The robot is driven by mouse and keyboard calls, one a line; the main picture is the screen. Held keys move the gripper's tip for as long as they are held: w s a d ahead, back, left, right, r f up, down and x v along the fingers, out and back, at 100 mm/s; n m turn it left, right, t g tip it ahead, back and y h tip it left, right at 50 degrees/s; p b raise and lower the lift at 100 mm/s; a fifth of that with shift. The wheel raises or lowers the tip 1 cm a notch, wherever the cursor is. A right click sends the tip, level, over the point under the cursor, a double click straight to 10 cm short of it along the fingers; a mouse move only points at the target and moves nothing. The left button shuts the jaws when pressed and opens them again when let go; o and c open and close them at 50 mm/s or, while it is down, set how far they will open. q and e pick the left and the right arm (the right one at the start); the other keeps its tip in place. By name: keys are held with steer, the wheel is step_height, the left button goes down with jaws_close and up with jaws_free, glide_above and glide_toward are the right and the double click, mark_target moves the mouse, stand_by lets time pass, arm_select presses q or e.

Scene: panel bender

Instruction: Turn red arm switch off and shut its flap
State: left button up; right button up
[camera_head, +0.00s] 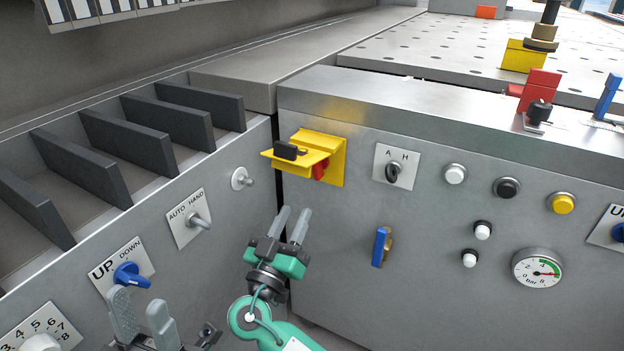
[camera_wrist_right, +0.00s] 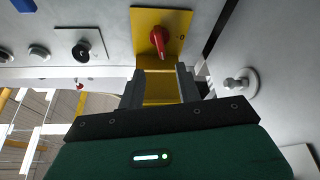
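The yellow switch plate (camera_head: 335,160) is on the front panel, right of the inner corner. Its yellow flap (camera_head: 310,157) sticks out open, with a black block (camera_head: 285,150) on it. The red switch (camera_head: 320,170) is partly hidden under the flap. In the right wrist view the red switch (camera_wrist_right: 158,40) shows whole beside a "0" mark, its handle not pointing at it. My right gripper (camera_head: 296,212) is open and empty, below and in front of the flap. In its wrist view the flap (camera_wrist_right: 160,88) appears between the fingers. My left gripper (camera_head: 142,315) is open and empty at lower left.
An A/H selector (camera_head: 393,172) and a blue-handled valve (camera_head: 380,247) are right of the plate. A grey knob (camera_head: 241,179) and the AUTO/HAND switch (camera_head: 197,219) are on the left panel. Slotted dividers (camera_head: 125,140) stand behind it.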

mark_target(314, 171)
steer(key=x, duration=1)
steer(key=shift+w+d, duration=0.15)
steer(key=shift+w, duration=0.25)
jaws_close()
